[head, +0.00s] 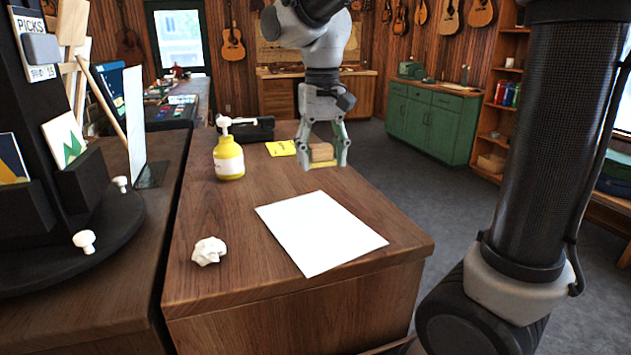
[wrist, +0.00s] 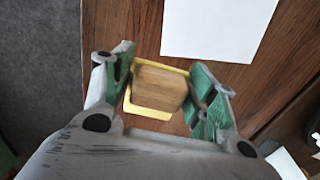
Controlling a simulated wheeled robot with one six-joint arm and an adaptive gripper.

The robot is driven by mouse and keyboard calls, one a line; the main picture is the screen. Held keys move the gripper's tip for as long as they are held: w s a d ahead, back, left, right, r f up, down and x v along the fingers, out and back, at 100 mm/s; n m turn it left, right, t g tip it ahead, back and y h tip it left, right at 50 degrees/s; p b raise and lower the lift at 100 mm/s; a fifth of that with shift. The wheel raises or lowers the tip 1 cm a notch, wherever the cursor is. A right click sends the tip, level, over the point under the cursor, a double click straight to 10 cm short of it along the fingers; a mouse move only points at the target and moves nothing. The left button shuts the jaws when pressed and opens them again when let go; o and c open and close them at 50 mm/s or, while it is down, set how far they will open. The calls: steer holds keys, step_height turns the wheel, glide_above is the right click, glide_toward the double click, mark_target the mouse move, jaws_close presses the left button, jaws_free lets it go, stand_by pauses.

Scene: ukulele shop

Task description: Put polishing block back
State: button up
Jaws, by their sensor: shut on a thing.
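The polishing block (head: 321,152) is a small light wooden block at the far right part of the wooden counter. In the wrist view the block (wrist: 158,88) sits between the two green fingers of my gripper (wrist: 160,90). A yellow border shows around several sides of it; I cannot tell whether this is part of the block or a marking beneath. In the head view my gripper (head: 324,160) points down and is shut on the block, low over the counter. I cannot tell whether the block touches the surface.
A yellow card (head: 281,148) lies left of my gripper. A yellow pump bottle (head: 228,158) and a dark case (head: 247,130) stand further left. A white sheet (head: 320,232) and crumpled paper (head: 208,251) lie nearer. The counter's right edge is close to the gripper.

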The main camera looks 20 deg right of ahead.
mark_target(321, 191)
steer(key=shift+f, duration=2.95)
steer(key=o, duration=1)
steer(key=shift+f, duration=0.1)
steer(key=shift+o, duration=0.2)
step_height(321, 191, up, 11)
steer(key=shift+r, duration=0.1)
steer(key=shift+d+r, duration=0.1)
steer(key=shift+r, duration=0.45)
steer(key=s+d+f+t, duration=0.2)
steer(key=s+d+f, duration=0.2)
steer(key=s+d, duration=0.3)
steer(key=s+d+f+t, duration=0.2)
steer(key=s+d+f, duration=0.2)
steer(key=s+d, duration=0.3)
steer(key=s, duration=0.3)
steer(key=shift+d, duration=0.35)
